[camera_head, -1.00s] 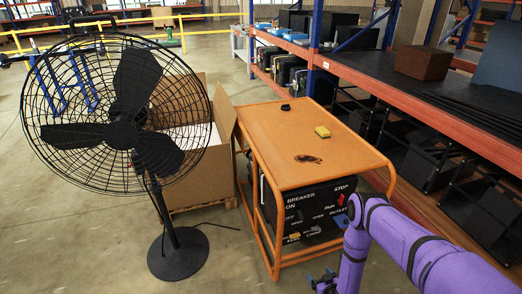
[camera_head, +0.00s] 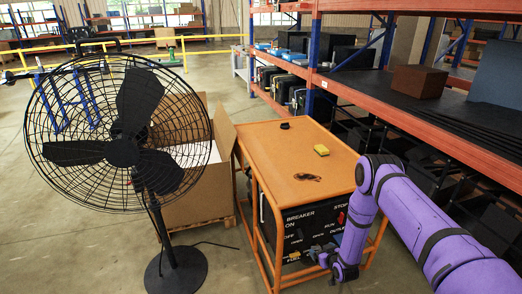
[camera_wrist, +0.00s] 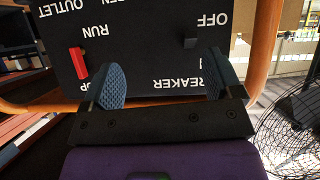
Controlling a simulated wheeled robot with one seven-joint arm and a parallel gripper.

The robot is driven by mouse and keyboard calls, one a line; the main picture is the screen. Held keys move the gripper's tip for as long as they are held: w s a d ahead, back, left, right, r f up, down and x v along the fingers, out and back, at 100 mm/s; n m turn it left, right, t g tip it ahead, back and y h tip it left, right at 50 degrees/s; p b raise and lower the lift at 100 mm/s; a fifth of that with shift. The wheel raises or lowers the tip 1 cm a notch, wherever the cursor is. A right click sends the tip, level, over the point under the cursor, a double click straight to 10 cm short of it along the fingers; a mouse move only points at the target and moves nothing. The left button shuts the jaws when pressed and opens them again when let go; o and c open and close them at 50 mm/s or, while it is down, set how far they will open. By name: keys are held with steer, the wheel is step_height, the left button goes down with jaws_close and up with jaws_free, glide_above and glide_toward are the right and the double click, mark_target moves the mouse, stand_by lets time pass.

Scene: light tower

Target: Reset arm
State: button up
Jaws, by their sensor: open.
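My purple arm reaches in from the right in the head view, and my gripper (camera_head: 326,259) is low in front of the generator's black panel. In the wrist view my gripper (camera_wrist: 161,84) shows two blue textured fingertips spread wide, with nothing between them. The black panel (camera_wrist: 150,50) appears upside down there, with white labels such as RUN, OFF and BREAKER. A red switch (camera_wrist: 78,64) is at its left and a dark switch (camera_wrist: 190,43) at its right. The panel (camera_head: 297,226) sits under an orange cart (camera_head: 285,150); my arm hides part of its right side.
A yellow block (camera_head: 321,150), a black round item (camera_head: 284,126) and a dark coil (camera_head: 307,177) lie on the cart top. A black fan (camera_head: 122,152) and a cardboard box (camera_head: 200,200) stand left. Shelving (camera_head: 450,140) lines the right. Floor is free at lower left.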

steer(key=w+d+r, duration=0.1)
steer(key=w+r, duration=0.2)
steer(key=r, duration=0.4)
steer(key=w+r, duration=0.4)
steer(key=r, duration=0.3)
steer(key=s+d+r+m+g+h, duration=0.1)
steer(key=s+r, duration=0.1)
steer(key=r, duration=1.6)
steer(key=s+d+r+m+g+h, duration=0.1)
steer(key=s+d+r+g+h, duration=0.15)
steer(key=r, duration=1.55)
steer(key=s+d+f+v, duration=0.1)
steer(key=s+f+v, duration=0.1)
steer(key=v, duration=2.2)
steer(key=s+r+m+g, duration=0.1)
steer(key=s+r, duration=0.1)
steer(key=s, duration=1.1)
steer(key=s+r+m+g, duration=0.1)
steer(key=s+r+g, duration=0.1)
steer(key=s, duration=1.1)
steer(key=shift+a+r, duration=0.3)
steer(key=shift+w, duration=0.15)
